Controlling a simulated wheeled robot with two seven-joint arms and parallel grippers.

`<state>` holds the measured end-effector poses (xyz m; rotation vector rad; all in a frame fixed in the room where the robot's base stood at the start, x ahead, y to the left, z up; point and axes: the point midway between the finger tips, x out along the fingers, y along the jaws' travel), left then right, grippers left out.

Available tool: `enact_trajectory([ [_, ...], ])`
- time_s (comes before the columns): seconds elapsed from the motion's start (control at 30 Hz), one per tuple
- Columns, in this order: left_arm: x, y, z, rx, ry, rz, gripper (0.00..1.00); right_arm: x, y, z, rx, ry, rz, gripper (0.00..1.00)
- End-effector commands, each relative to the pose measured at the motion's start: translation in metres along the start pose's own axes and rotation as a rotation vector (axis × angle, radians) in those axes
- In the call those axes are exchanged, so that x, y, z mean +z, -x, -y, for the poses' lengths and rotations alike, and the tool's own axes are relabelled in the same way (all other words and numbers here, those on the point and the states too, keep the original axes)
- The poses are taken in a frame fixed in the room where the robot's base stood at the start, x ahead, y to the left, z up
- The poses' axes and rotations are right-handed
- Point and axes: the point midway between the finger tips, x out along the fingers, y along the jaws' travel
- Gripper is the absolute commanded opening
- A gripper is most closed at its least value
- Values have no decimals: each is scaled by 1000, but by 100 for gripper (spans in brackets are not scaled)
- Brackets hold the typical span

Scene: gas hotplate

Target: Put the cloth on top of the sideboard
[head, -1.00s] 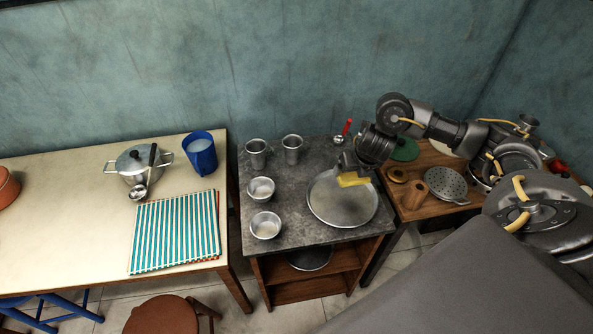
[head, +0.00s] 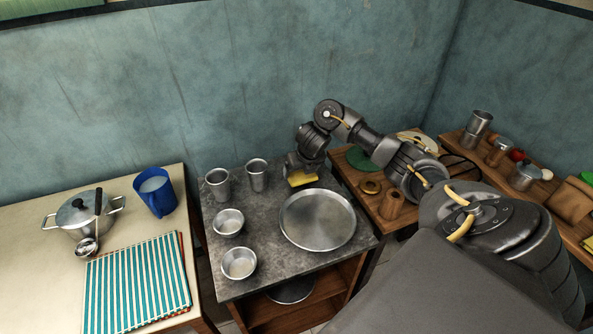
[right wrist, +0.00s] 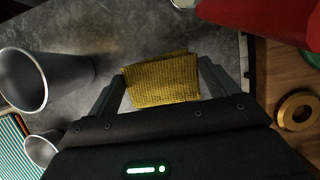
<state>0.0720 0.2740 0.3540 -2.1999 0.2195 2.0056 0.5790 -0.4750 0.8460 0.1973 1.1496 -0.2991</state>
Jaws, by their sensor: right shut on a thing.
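The yellow cloth (head: 302,179) is held by my right gripper (head: 299,172) over the back of the grey-topped sideboard (head: 262,267), behind the large round metal plate. In the right wrist view the woven cloth (right wrist: 162,82) spans the gap between the two fingers of my right gripper (right wrist: 162,74), with grey sideboard top around it. The gripper is shut on the cloth. I cannot tell whether the cloth touches the sideboard top. My left gripper is not in view.
The round plate (head: 318,220), two metal cups (head: 257,175) and two small bowls (head: 239,263) stand on the sideboard. A red object (right wrist: 265,20) is close on the right in the wrist view. A wooden table (head: 366,207) with a green disc stands at right.

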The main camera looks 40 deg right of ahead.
Motion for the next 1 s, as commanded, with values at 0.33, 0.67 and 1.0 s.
enact_trajectory([
  [0.33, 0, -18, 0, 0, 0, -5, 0, 11, -19, -1, 2, -4, 1, 64],
  [0.67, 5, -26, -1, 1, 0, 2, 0, 26, -41, 1, -2, -1, 0, 64],
  [1.0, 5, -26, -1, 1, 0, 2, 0, 25, -41, 1, -1, 0, 1, 100],
])
